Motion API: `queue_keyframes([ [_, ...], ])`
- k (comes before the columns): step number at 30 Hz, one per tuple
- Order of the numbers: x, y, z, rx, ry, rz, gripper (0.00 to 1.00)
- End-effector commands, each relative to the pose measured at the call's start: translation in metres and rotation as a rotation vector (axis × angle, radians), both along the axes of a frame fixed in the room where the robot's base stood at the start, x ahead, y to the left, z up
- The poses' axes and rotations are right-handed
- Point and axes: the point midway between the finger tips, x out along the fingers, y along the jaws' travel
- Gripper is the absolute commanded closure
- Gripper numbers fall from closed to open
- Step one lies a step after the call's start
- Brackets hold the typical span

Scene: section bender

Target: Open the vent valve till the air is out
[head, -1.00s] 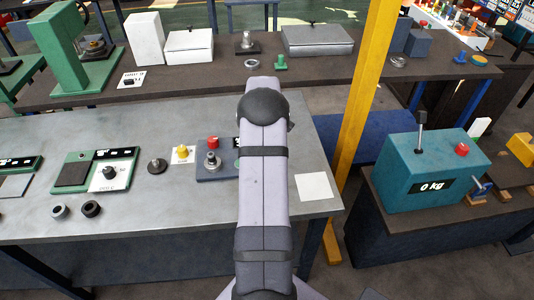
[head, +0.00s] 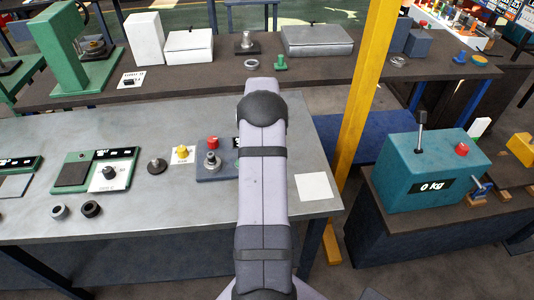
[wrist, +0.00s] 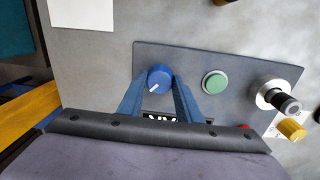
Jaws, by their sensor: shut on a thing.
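A blue round knob (wrist: 159,76) with a white pointer line stands on a dark grey-blue panel (wrist: 225,108) in the wrist view. The pointer slants toward the lower left of the picture. My gripper (wrist: 160,88) has one blue finger on each side of the knob and is shut on it. No label naming the vent valve can be read; a black display below the knob is partly covered by my gripper. In the head view my arm hides the knob and gripper, but the left part of the panel (head: 207,175) shows.
Beside the knob are a green button (wrist: 215,82), a metal fitting (wrist: 272,95) and a yellow knob (wrist: 291,130). A red knob (head: 212,142) stands at the panel's back edge. A white sheet (head: 314,186) lies right of my arm. A yellow post (head: 366,90) rises behind the table.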

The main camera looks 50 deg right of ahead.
Motion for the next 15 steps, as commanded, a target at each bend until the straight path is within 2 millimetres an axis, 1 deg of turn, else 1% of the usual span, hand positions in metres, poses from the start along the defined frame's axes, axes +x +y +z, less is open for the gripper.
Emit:
queue_keyframes([
  [15,0.0002,-0.0025,0.0013,-0.003,-0.002,-0.485,0.91],
])
